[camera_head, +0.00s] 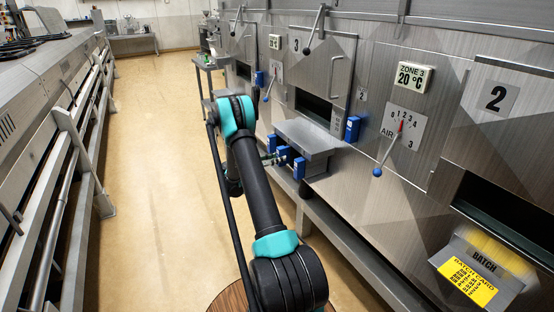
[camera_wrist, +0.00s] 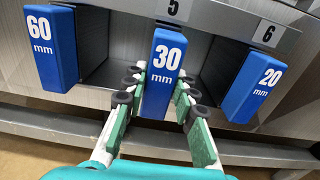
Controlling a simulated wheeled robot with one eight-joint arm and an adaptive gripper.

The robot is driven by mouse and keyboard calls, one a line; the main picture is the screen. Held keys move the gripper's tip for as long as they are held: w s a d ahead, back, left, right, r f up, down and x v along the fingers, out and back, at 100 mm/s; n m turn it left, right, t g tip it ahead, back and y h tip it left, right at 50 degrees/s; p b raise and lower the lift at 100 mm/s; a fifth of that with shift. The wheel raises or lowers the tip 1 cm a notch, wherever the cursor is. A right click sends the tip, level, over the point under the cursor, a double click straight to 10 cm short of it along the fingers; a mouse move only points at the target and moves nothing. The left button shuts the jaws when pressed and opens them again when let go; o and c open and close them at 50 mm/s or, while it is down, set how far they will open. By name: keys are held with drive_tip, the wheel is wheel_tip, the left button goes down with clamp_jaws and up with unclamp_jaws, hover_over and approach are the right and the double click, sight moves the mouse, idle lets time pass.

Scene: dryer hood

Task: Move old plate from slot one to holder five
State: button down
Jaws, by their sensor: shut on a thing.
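The held plate is a blue block marked 30 mm (camera_wrist: 167,58), in the middle of the wrist view. It is upright under the label 5 of the grey holder rack (camera_wrist: 215,22). My gripper (camera_wrist: 160,88) is shut on it, one finger on each side. I cannot tell whether the plate is fully seated. In the head view my gripper (camera_head: 273,158) is at the front of the rack (camera_head: 310,135), small and partly hidden by my arm. Other blue plates on the dryer are at a far spot (camera_head: 259,79) and beside the label 2 (camera_head: 352,129).
A blue 60 mm plate (camera_wrist: 50,45) hangs left of the held one, and a blue 20 mm plate (camera_wrist: 254,85) right, under label 6. A lever (camera_head: 377,171) sticks out of the AIR dial panel. A batch card box (camera_head: 478,270) is lower right. The floor aisle (camera_head: 150,180) is clear.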

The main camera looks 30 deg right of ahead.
drive_tip(key=shift+d, duration=0.9)
drive_tip(key=c, duration=1.1)
unclamp_jaws()
drive_tip(key=shift+c, duration=0.2)
drive_tip(key=a, duration=1.2)
drive_tip(key=shift+s, duration=0.2)
